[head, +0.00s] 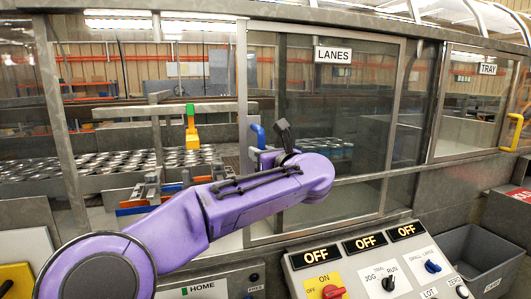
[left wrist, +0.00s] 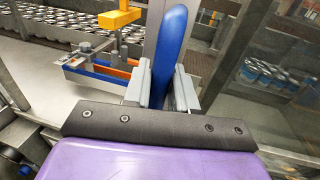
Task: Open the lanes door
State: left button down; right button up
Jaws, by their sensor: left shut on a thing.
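The lanes door (head: 397,110) is a metal-framed clear panel with a LANES label (head: 333,55). Its blue handle (head: 257,134) is on the left side of its frame. My left gripper (head: 264,156) is at this handle, its purple arm reaching across the lower door. In the left wrist view, the two grey fingers (left wrist: 160,90) of my left gripper are shut on the blue handle (left wrist: 170,45), one on each side. The view left of the handle looks clear, while the pane to its right looks tinted. My right gripper is not in view.
Many cans (head: 120,162) stand behind the frame at left. A yellow fixture (head: 192,138) hangs near them. The tray door (head: 470,105) with a yellow handle (head: 514,130) is at right. A control panel (head: 365,265) with switches and a grey bin (head: 478,255) are in front.

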pick_arm(q)
jog(key=shift+w+d, duration=0.15)
jog(key=shift+d, duration=0.05)
jog(key=c, duration=1.1)
grip_release()
jog(key=b+v, duration=0.4)
jog(key=v, duration=0.6)
jog(key=shift+d+b, duration=0.2)
jog(key=shift+b, duration=0.15)
